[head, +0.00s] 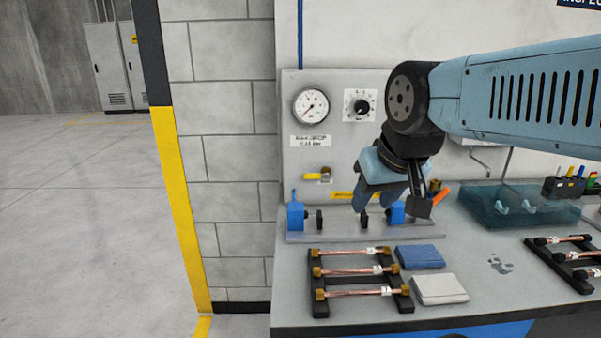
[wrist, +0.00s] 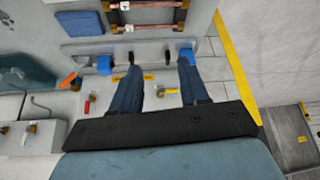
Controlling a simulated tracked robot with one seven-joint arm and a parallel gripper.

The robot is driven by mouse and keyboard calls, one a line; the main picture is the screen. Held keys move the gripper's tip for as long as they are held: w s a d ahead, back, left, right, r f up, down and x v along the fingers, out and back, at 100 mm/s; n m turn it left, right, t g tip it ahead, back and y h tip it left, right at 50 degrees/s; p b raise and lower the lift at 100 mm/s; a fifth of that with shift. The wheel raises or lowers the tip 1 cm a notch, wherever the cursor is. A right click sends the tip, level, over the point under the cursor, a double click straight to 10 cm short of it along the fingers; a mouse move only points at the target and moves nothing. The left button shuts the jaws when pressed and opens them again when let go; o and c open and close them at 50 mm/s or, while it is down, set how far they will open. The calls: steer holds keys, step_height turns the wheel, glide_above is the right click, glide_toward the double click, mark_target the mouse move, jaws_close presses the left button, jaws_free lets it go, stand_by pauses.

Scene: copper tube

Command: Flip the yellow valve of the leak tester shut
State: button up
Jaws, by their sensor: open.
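The leak tester's back panel (head: 335,125) stands against the wall at the back of the bench. The yellow valve (head: 317,176) sits low on it, its handle lying roughly level beside a brass body. In the wrist view the yellow valve (wrist: 168,91) shows between my fingers, beyond them and touching neither. My gripper (head: 377,203) is open and empty, pointing down in front of the panel, to the right of the valve. Its two blue fingers also show in the wrist view (wrist: 158,70). My gripper hides part of the panel's right side in the head view.
Below the panel, a fixture rail (head: 335,235) holds blue blocks and black clamps. A rack (head: 318,282) of copper tubes, a blue pad (head: 420,257) and a white pad (head: 438,289) lie in front. A red-handled valve (wrist: 90,100) shows in the wrist view.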

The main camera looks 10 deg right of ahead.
steer(key=shift+w, duration=0.2)
steer(key=w+a+f+g+y, duration=0.4)
steer(key=w+a+f+y, duration=0.1)
steer(key=a+f+y, duration=0.15)
steer(key=m+t+y, duration=0.4)
steer(key=m+t, duration=0.7)
steer(key=t, duration=0.2)
glide_toward(314, 177)
steer(key=shift+h, duration=0.25)
steer(key=x, duration=1.1)
steer(key=shift+s+r, duration=0.15)
steer(key=shift+c, duration=0.3)
